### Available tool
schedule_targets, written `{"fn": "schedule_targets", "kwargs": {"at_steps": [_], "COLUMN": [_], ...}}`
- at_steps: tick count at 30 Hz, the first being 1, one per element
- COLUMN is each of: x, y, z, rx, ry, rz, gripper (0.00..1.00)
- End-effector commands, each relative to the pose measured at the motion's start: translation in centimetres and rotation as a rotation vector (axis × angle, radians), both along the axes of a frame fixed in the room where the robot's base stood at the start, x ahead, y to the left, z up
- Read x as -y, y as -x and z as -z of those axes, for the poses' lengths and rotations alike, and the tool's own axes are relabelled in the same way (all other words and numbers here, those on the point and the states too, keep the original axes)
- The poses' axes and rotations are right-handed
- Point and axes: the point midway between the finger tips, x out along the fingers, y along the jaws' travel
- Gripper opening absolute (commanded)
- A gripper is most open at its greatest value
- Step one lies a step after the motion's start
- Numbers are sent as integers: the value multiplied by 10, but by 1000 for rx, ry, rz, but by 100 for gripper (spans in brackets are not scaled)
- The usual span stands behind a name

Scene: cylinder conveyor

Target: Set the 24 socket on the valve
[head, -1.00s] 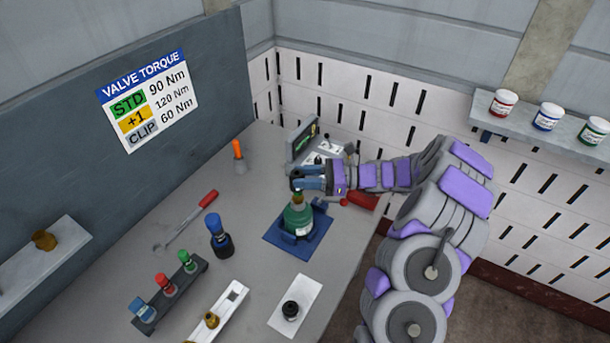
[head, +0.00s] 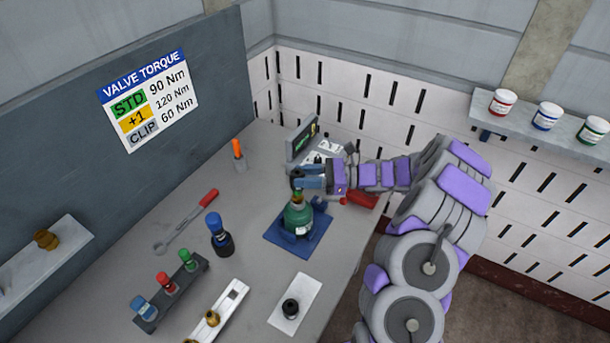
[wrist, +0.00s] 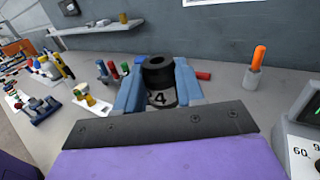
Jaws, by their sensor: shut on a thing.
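My gripper (head: 300,182) is at the green cylinder, its fingers level just above the cylinder's top. In the wrist view my gripper (wrist: 158,88) is shut on a dark socket, the 24 socket (wrist: 158,72), with part of its "24" marking showing between the blue fingers. The green cylinder (head: 298,219) stands upright in a blue base (head: 279,241) on the bench. A brass valve (head: 297,197) shows at its top, below the fingers. The fingers hide much of the socket in the head view, and I cannot tell whether socket and valve touch.
A rack (head: 172,293) with blue, red and green-topped pieces stands at front left. A white plate with a black piece (head: 291,308) lies in front of the cylinder. A display (head: 302,140) stands behind my gripper. A red-handled wrench (head: 187,222) lies left.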

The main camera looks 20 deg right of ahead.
Motion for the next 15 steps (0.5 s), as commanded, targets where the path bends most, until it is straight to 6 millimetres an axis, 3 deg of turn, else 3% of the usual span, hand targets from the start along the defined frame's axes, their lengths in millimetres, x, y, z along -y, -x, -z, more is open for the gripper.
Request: {"fn": "schedule_targets", "kwargs": {"at_steps": [15], "x": [0], "y": [0], "z": [8], "rx": [0], "ry": [-1], "rz": [0], "gripper": [4]}}
